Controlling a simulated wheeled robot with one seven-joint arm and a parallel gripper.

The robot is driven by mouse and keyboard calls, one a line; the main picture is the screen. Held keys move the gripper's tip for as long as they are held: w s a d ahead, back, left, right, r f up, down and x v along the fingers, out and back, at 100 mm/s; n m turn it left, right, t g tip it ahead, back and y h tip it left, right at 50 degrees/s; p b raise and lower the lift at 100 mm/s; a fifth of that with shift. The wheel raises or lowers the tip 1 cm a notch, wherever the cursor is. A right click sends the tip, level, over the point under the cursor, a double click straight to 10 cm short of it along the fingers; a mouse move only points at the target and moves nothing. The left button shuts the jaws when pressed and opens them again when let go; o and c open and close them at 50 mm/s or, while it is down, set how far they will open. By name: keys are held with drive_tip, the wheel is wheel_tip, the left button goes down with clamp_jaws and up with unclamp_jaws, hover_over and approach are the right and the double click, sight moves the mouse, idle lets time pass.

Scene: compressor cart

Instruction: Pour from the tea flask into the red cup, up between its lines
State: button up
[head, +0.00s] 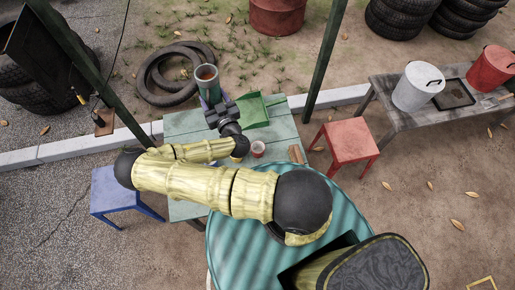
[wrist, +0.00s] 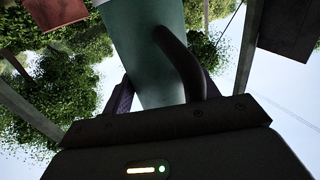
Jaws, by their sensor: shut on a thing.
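The green tea flask (head: 208,82) is upright above the far side of the green table (head: 174,128). Its top is open and shows brown tea inside. My gripper (head: 213,104) is shut on the flask. In the wrist view the flask (wrist: 145,50) fills the middle, with its dark handle (wrist: 180,62) towards me and my gripper's fingers (wrist: 160,92) on both sides. The small red cup (head: 258,148) stands on the table, to the right of and nearer than the flask. Its lines are too small to make out.
A green dustpan-like tray (head: 256,113) lies on the table behind the cup. A brown block (head: 296,154) is at the right edge. A red stool (head: 351,142) and a blue stool (head: 112,190) flank the table. Green posts (head: 323,60) stand behind it.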

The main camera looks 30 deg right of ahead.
wheel_tip(320, 180, down, 26)
drive_tip(key=m+g+h+b, duration=1.7)
drive_tip(key=m+g+b, duration=0.2)
drive_tip(key=b, duration=0.9)
drive_tip(key=shift+a+g, duration=0.25)
drive_tip(key=shift+g, duration=0.55)
drive_tip(key=shift+w+r, duration=0.15)
drive_tip(key=shift+r, duration=0.05)
drive_tip(key=y+p, duration=0.1)
drive_tip(key=p, duration=0.1)
drive_tip(key=f+m+t+y+p, duration=0.1)
drive_tip(key=y+p, duration=0.1)
drive_tip(key=f+m+y+p, duration=0.1)
drive_tip(key=y, duration=0.1)
drive_tip(key=shift+s+d+t+p, duration=0.3)
drive_tip(key=shift+p, duration=0.1)
drive_tip(key=shift+d+y+p, duration=0.2)
drive_tip(key=shift+y+p, duration=0.1)
drive_tip(key=shift+y, duration=0.1)
